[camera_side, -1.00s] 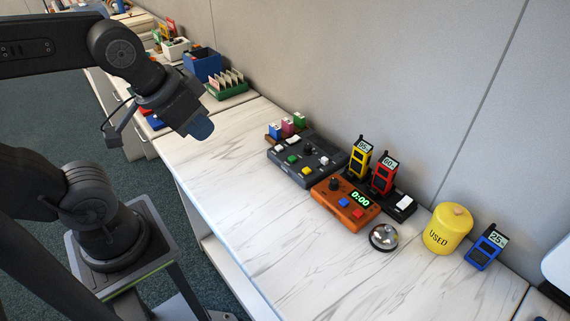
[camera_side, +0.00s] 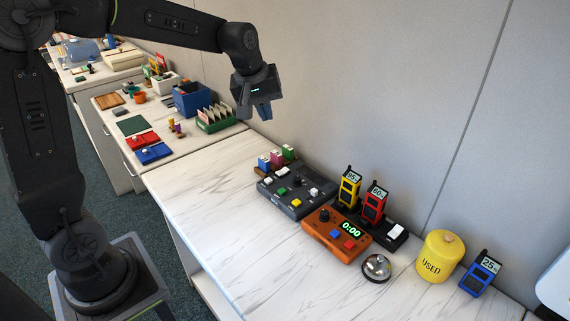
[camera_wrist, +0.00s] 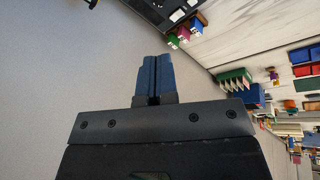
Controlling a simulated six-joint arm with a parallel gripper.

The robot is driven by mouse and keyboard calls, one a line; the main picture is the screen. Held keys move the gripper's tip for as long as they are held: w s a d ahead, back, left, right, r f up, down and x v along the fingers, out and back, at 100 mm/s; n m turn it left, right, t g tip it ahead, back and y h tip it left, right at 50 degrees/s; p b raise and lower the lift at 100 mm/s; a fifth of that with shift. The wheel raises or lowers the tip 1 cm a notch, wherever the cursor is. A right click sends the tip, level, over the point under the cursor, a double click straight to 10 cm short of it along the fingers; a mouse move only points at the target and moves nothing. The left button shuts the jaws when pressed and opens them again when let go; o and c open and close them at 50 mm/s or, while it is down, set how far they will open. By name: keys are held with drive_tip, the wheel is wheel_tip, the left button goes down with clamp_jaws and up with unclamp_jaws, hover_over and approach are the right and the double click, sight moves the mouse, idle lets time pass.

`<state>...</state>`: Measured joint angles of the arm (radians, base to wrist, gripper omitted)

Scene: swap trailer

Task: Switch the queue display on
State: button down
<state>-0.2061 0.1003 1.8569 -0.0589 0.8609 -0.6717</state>
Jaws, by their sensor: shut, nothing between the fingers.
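Nothing in view is plainly labelled as the queue display, so I cannot tell which device it is. An orange box (camera_side: 316,228) on the white marble counter shows lit digits "0:00" and has a dark knob, a blue button and a red button. Behind it to the left lies a dark grey control box (camera_side: 274,195) with a knob and coloured buttons. My gripper (camera_side: 262,113) has blue fingers, is shut and empty, and hangs in the air near the wall, up and left of both boxes. Its closed fingers (camera_wrist: 152,62) also show in the wrist view.
Green, pink and blue tagged blocks (camera_side: 276,159) stand behind the grey box. Yellow (camera_side: 348,187) and red (camera_side: 374,204) handsets stand by a white rocker switch (camera_side: 395,230). A bell (camera_side: 376,267), a yellow "USED" jar (camera_side: 437,258) and a blue handset (camera_side: 480,274) sit rightward.

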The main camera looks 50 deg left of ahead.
drive_tip(key=w+a+f+n, duration=0.4)
drive_tip(key=w+a+f, duration=0.1)
drive_tip(key=w+f, duration=0.15)
drive_tip(key=n+g, duration=0.1)
drive_tip(key=n, duration=0.3)
hover_over(286, 169)
drive_tip(key=s, duration=0.3)
drive_tip(key=s+x, duration=0.2)
drive_tip(key=x, duration=0.5)
drive_tip(key=shift+f, duration=0.4)
drive_tip(key=x, duration=1.4)
drive_tip(key=shift+s+d, duration=0.1)
drive_tip(key=shift+s, duration=0.05)
drive_tip(key=shift+f, duration=0.25)
drive_tip(key=shift+s, duration=0.1)
